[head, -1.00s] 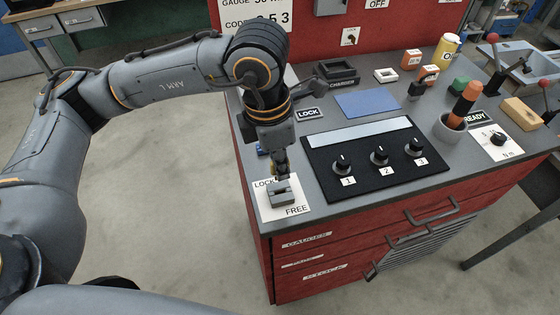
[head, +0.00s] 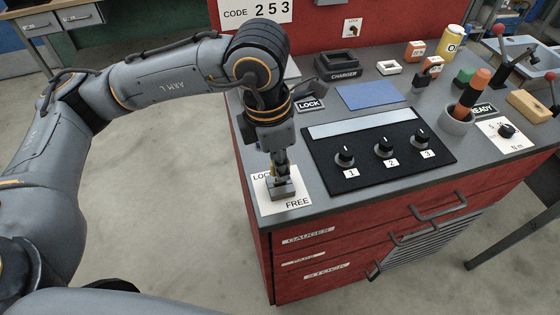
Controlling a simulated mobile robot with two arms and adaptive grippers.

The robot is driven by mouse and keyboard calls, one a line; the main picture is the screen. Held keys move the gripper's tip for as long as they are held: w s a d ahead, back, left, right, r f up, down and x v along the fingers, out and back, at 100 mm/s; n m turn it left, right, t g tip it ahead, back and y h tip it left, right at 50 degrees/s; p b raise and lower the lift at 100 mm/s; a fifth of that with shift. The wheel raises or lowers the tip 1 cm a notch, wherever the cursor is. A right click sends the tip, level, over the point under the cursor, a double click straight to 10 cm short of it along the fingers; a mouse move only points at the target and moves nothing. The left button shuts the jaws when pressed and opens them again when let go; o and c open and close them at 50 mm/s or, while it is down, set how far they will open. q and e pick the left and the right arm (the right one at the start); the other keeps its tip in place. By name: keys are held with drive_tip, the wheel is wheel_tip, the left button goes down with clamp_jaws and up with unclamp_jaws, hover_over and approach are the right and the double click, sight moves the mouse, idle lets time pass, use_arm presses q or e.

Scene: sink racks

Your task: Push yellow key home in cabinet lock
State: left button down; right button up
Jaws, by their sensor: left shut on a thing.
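The cabinet lock is a small grey block (head: 281,190) on a white plate (head: 296,204) lettered LOCK and FREE, at the front left corner of the bench top. My left gripper (head: 280,175) points straight down right over the block and is shut on the yellow key. The key is almost wholly hidden by the fingers, and how deep it sits in the lock cannot be told. The fingertips look to be at or just above the block's top. My right gripper is not in view.
A black panel (head: 340,180) with three knobs lies just right of the lock. A blue mat (head: 367,96), a charger (head: 337,65) and a cup (head: 456,122) holding an orange-topped tool stand farther back. The bench's front edge is close to the lock plate.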

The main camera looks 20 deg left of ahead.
use_arm(q)
drive_tip(key=shift+b, duration=0.4)
idle(0.6)
drive_tip(key=shift+b, duration=0.4)
idle(0.5)
drive_tip(key=shift+b, duration=0.4)
drive_tip(key=shift+f+b, duration=1.3)
drive_tip(key=shift+b, duration=0.05)
